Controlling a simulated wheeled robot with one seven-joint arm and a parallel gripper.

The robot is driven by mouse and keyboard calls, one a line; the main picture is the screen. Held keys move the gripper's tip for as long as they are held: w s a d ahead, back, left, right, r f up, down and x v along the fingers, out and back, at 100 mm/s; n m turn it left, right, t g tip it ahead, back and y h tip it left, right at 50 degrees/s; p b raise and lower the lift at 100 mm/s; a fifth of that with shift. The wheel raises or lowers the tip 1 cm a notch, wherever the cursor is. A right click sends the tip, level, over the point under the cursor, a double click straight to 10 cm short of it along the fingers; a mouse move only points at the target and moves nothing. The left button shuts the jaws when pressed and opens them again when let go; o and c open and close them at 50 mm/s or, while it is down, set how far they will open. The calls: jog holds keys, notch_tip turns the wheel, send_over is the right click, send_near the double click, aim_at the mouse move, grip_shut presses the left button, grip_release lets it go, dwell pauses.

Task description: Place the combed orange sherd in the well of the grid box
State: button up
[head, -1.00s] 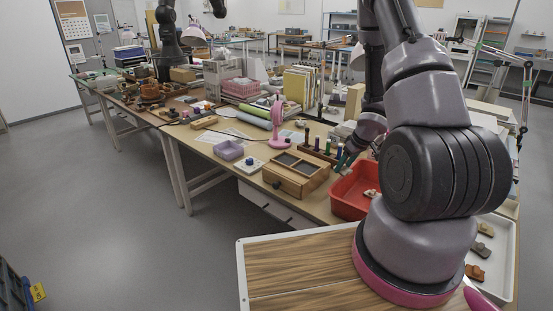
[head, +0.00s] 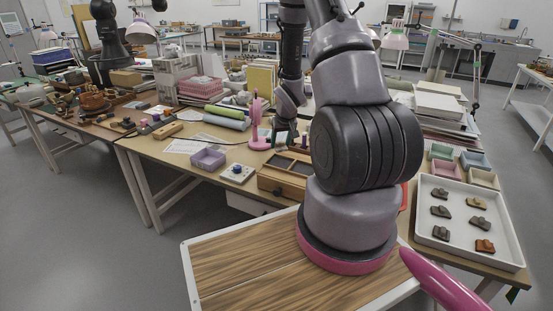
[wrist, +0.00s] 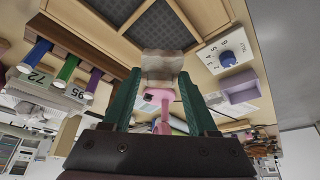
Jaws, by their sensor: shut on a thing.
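My gripper (wrist: 162,88) shows its two green fingers in the wrist view, shut on a pale tan, rough-edged sherd (wrist: 162,66). Its combing and any orange face cannot be made out from here. In the head view my gripper (head: 283,138) is small, partly behind my arm, above the back of the grid box. The wooden grid box (head: 277,184) stands on the bench, its right part hidden by my arm. In the wrist view the grid box (wrist: 186,14) lies just beyond the held sherd, with dark wells parted by light wood; the sherd is apart from them.
A white tray (head: 437,180) at right holds several sherds, one orange-brown (head: 485,245). A rack of coloured tubes (wrist: 75,45) flanks the box. A white dial device (head: 237,173), a purple tray (head: 209,158) and a pink lamp (head: 257,122) stand near. A red bin (head: 404,196) is mostly hidden.

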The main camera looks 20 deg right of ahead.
aim_at(280, 162)
jog(key=shift+f, duration=3.15)
jog(key=shift+f, duration=0.1)
jog(key=o, duration=1.4)
